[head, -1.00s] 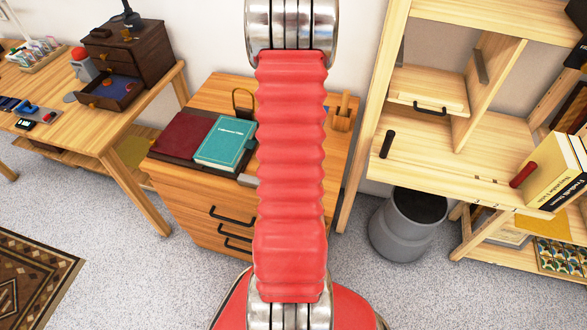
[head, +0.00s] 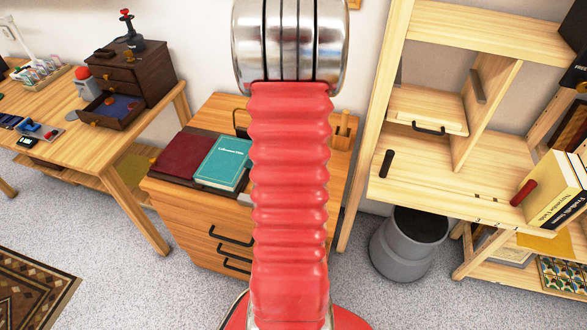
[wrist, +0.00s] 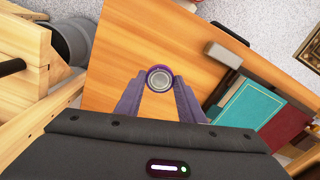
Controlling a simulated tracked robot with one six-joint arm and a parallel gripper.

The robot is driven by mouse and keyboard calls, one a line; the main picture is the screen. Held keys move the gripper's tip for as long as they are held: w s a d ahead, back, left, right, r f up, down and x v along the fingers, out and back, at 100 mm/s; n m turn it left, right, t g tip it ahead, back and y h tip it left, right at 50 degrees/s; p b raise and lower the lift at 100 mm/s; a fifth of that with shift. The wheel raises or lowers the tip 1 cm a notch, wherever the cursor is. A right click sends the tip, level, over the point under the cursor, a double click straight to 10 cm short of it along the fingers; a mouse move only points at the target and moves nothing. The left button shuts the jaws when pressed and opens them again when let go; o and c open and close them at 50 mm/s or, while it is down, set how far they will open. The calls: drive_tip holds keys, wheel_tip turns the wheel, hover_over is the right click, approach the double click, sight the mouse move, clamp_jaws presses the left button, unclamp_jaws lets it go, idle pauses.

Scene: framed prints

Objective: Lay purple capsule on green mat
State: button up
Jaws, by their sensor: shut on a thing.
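The purple capsule (wrist: 159,79) shows end-on in the wrist view, as a purple ring around a grey round end. My gripper (wrist: 160,88) has its two fingers closed on it, above the wooden top of the drawer cabinet (wrist: 130,45). Whether the capsule touches that top I cannot tell. In the head view my red arm hides the gripper and capsule. I cannot make out a clearly green mat in either view.
A teal book (head: 222,162) and a dark red book (head: 184,153) lie on the cabinet's left side. A wooden shelf unit (head: 430,180) stands right, with a grey bin (head: 400,250) below. A desk (head: 100,135) with a small dark drawer box (head: 135,70) stands left.

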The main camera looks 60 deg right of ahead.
drive_tip(key=shift+a, duration=0.1)
idle(0.7)
drive_tip(key=shift+r, duration=0.1)
drive_tip(key=w+a+r+n, duration=0.25)
drive_tip(key=w+a, duration=0.55)
drive_tip(key=w, duration=0.5)
drive_tip(key=w+a+r+n, duration=0.2)
drive_tip(key=w+a+n, duration=0.2)
drive_tip(key=w+a, duration=0.7)
drive_tip(key=w+a+n, duration=0.3)
drive_tip(key=w+a, duration=0.2)
drive_tip(key=a, duration=0.7)
drive_tip(key=w+a+r+n, duration=0.1)
drive_tip(key=w+a+n, duration=0.2)
drive_tip(key=a, duration=0.9)
drive_tip(key=w, duration=0.3)
drive_tip(key=shift+a, duration=0.2)
